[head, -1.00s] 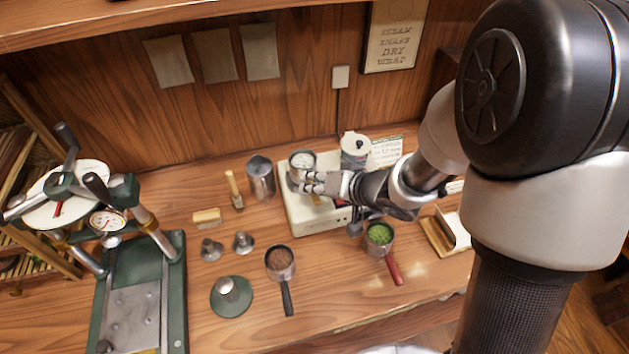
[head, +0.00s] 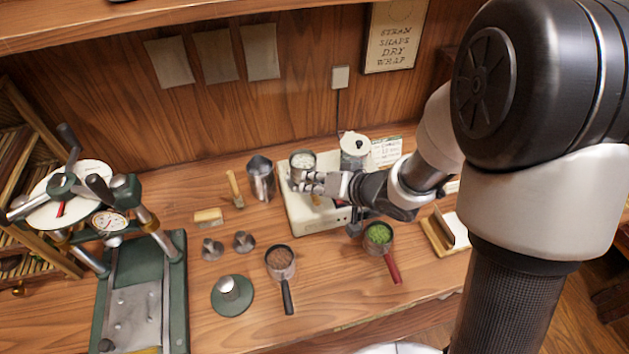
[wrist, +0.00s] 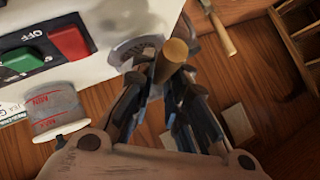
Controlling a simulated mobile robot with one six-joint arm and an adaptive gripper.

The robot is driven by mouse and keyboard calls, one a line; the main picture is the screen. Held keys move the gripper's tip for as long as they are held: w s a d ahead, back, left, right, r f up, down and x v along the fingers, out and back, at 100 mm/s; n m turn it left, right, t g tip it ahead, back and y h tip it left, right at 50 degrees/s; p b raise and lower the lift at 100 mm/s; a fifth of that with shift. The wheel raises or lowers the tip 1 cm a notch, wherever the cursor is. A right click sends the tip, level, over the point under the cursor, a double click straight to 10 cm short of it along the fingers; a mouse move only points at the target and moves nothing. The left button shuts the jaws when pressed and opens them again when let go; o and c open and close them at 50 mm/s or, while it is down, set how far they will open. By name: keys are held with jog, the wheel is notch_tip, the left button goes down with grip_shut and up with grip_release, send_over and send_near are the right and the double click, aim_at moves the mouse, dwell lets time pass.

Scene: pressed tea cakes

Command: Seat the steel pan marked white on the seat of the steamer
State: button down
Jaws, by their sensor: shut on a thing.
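The steel pan with pale contents (head: 302,160) is at the left part of the cream steamer (head: 300,222). Its tan handle (wrist: 172,58) points out between my fingers in the wrist view. My gripper (head: 308,183) is shut on this handle. The pan looks level. My fingers and the pan hide the seat beneath, so I cannot tell whether the pan rests on it or hovers just above. In the wrist view the pan's steel side (wrist: 134,42) shows beside the steamer's green switch (wrist: 22,60) and red switch (wrist: 70,42).
A lidded water tank (head: 354,150) stands at the steamer's back right. A steel pitcher (head: 261,180) and a brush (head: 235,190) are to its left. A pan of green tea (head: 379,234) and a pan of brown tea (head: 280,260) lie in front. A press (head: 140,290) fills the left.

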jog(key=shift+f+b, duration=0.55)
jog(key=shift+f, duration=0.25)
dwell(0.4)
jog(key=c, duration=1.5)
grip_release()
jog(key=v, duration=1.2)
jog(key=d+r+m+t+h, duration=0.1)
jog(key=d+r+h, duration=0.35)
jog(key=d, duration=0.25)
jog(key=d+r+m+t+h, duration=0.1)
jog(key=d+r+t+h, duration=0.1)
jog(key=d+r+h, duration=0.3)
jog(key=s+a+g, duration=0.1)
jog(key=s+g, duration=0.1)
jog(key=s, duration=0.4)
jog(key=s+a+f+n+g+y, duration=0.1)
jog(key=s+a+g, duration=0.1)
jog(key=s, duration=0.4)
jog(key=s+a+g+y, duration=0.1)
jog(key=s+g, duration=0.1)
jog(key=s, duration=0.4)
jog(key=shift+s+a+f+n, duration=0.15)
jog(key=shift+s+a+n, duration=0.15)
jog(key=shift+s, duration=0.05)
